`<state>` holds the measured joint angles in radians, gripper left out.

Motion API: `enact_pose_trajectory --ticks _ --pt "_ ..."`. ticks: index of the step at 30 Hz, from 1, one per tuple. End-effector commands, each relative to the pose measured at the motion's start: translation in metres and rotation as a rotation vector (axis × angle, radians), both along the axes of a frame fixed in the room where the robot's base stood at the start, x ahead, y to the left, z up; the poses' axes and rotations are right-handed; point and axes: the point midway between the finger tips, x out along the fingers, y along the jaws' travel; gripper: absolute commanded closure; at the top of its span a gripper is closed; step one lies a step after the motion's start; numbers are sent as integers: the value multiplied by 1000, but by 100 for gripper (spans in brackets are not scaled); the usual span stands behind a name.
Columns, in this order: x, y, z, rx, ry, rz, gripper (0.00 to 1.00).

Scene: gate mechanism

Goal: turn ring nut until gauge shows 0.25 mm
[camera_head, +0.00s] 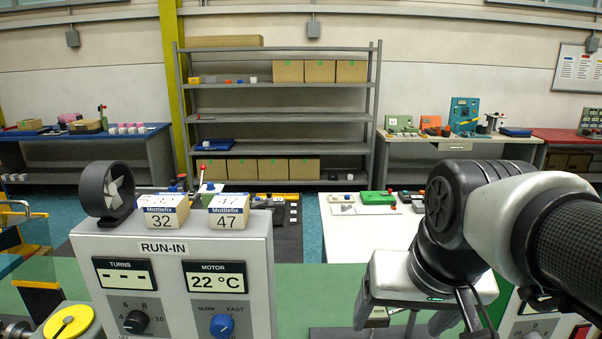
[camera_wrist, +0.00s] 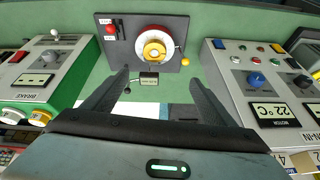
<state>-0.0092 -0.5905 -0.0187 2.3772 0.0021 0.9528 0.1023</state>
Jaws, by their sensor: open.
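A dark plate (camera_wrist: 183,58) in the wrist view carries a round part, likely the ring nut (camera_wrist: 136,37), with a white and red ring around a yellow centre. A yellow ball knob (camera_wrist: 185,62) stands at its right side. A small dark display (camera_wrist: 149,80) is below it; its reading is too small to tell, and I cannot tell if it is the gauge. My gripper (camera_wrist: 159,77) is open and empty, its fingers pointing toward the plate and apart from the ring. In the head view my gripper (camera_head: 408,315) hangs low right and the ring is not seen.
A run-in panel (camera_head: 170,250) stands left of my arm, with two boxes (camera_head: 162,215) and a dark fan (camera_head: 105,190) on top; it shows at right in the wrist view. A brake panel (camera_wrist: 38,82) is at left there. A red switch (camera_wrist: 111,29) is left of the ring.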

Motion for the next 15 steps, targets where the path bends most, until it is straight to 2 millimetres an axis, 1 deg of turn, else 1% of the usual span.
enact_pose_trajectory --ticks 1,3,5,9,15 --pt "-10 1 7 -17 -32 30 22" --pt "-19 1 7 -36 -61 64 22" --pt "-24 1 7 -48 -78 83 22" --pt "-28 2 5 -60 -91 101 22" --pt "-27 2 4 -58 -90 100 22"
